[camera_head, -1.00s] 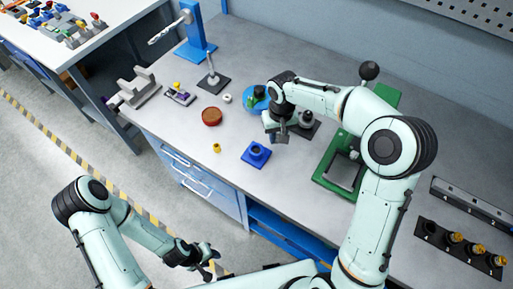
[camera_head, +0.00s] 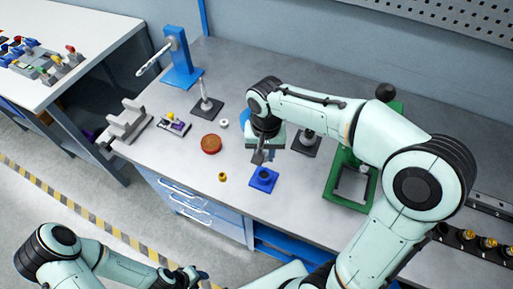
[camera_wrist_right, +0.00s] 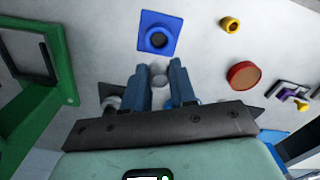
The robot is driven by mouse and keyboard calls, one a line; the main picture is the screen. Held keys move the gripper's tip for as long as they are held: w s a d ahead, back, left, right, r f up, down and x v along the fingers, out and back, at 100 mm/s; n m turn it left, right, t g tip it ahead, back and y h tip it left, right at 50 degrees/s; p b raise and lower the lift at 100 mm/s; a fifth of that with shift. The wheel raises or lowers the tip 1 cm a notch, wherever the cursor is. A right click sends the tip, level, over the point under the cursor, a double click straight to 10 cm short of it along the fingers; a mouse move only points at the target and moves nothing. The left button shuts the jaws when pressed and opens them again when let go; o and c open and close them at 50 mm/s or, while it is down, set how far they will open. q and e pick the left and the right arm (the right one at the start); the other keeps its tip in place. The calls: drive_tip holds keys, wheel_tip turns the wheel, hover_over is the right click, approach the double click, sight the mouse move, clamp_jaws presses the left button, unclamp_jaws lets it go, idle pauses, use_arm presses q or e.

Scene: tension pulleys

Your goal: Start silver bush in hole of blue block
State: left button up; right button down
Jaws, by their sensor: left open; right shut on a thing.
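The blue block (camera_head: 263,180) lies on the bench with a round raised hole on top. It also shows in the right wrist view (camera_wrist_right: 145,47), just beyond the fingertips. My right gripper (camera_head: 259,157) is above the bench just behind the block, pointing down. In the right wrist view its two blue fingers (camera_wrist_right: 160,77) are shut on a small silver bush (camera_wrist_right: 159,69), apart from the block in the picture. The bush is mostly hidden between the fingers. My left gripper (camera_head: 190,275) is low at the bottom edge, away from the bench, open and empty.
A small yellow bush (camera_head: 222,177) and a red round dish (camera_head: 211,144) lie left of the block. A green press frame (camera_head: 345,190) stands to the right. A grey post on a black base (camera_head: 207,106) stands behind.

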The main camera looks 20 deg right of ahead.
drive_tip(key=shift+s+d+f+b, duration=0.1)
drive_tip(key=shift+s+f+b, duration=0.15)
drive_tip(key=shift+f+b, duration=0.55)
drive_tip(key=b, duration=0.2)
hover_over(264, 177)
wheel_tip(264, 177, down, 4)
drive_tip(key=shift+w+d+f, duration=0.1)
drive_tip(key=shift+f, duration=0.15)
use_arm(q)
drive_tip(key=s+f, duration=0.4)
drive_tip(key=f, duration=0.1)
drive_tip(key=shift+s, duration=0.15)
use_arm(e)
drive_tip(key=shift+w+f, duration=0.1)
drive_tip(key=shift+f, duration=0.3)
use_arm(q)
drive_tip(key=shift+s+f+g, duration=0.15)
drive_tip(key=shift+f+g, duration=0.05)
drive_tip(key=shift+g, duration=0.1)
use_arm(e)
drive_tip(key=shift+f, duration=0.3)
drive_tip(key=shift+f+b, duration=0.45)
drive_tip(key=shift+b, duration=0.1)
use_arm(q)
drive_tip(key=shift+s+f, duration=0.25)
drive_tip(key=shift+f, duration=0.1)
drive_tip(key=shift+f, duration=0.1)
use_arm(e)
drive_tip(key=shift+f, duration=0.2)
